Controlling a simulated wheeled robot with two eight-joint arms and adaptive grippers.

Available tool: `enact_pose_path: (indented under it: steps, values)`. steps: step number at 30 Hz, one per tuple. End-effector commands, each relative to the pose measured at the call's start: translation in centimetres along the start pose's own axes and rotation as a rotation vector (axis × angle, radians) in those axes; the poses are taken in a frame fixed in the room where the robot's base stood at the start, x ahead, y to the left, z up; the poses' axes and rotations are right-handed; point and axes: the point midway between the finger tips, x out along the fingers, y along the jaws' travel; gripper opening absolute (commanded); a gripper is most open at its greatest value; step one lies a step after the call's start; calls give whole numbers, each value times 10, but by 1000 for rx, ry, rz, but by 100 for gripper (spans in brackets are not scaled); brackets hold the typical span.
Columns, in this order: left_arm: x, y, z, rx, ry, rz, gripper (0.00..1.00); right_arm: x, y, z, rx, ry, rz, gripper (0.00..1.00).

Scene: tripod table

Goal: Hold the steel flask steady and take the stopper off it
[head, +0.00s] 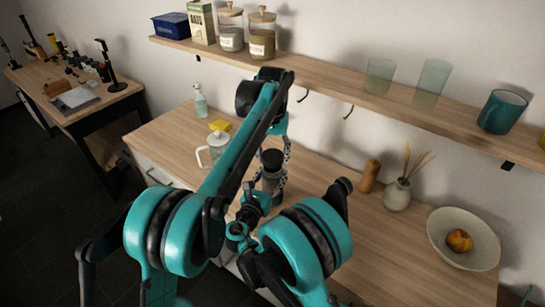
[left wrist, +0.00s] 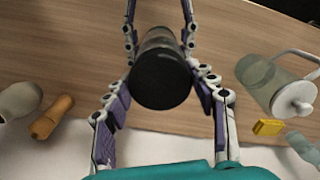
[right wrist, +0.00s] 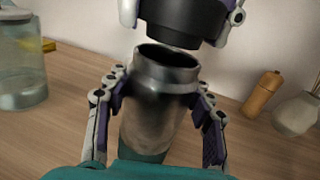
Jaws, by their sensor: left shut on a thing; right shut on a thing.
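The steel flask (right wrist: 160,105) stands upright in the right wrist view, its round mouth uncovered. My right gripper (right wrist: 162,98) is shut around its body. The black stopper (right wrist: 185,18) is just above the flask, with a small gap over the rim, slightly to the right of the mouth. My left gripper (left wrist: 163,82) is shut on the stopper from above; in the left wrist view the stopper's dark round top (left wrist: 160,80) hides most of the flask. In the head view the stopper (head: 271,158) and flask (head: 270,182) are partly hidden by my arms.
A glass jug (head: 215,145), a yellow sponge (head: 220,125) and a spray bottle (head: 200,101) stand left of the flask. A wooden mill (head: 369,177), a vase (head: 397,195) and a bowl (head: 465,262) are to the right. A shelf (head: 340,85) runs above the counter.

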Motion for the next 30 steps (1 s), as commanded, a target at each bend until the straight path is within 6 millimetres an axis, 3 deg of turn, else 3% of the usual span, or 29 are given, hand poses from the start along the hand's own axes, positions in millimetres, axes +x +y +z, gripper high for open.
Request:
enact_pose_path:
  steps: [4,12,20,21,23,30]
  values:
    - [-4,0,0,0,0,0,22,0,0,0,0,1,0,0]
    - [-36,0,0,0,0,0,22,0,0,0,0,1,0,0]
    - [-40,0,0,0,0,0,22,0,0,0,0,1,0,0]
    - [-40,0,0,0,0,0,22,0,0,0,0,1,0,58]
    - [-40,0,0,0,0,0,22,0,0,0,0,1,0,74]
    - [-40,0,0,0,0,0,22,0,0,0,0,0,0,77]
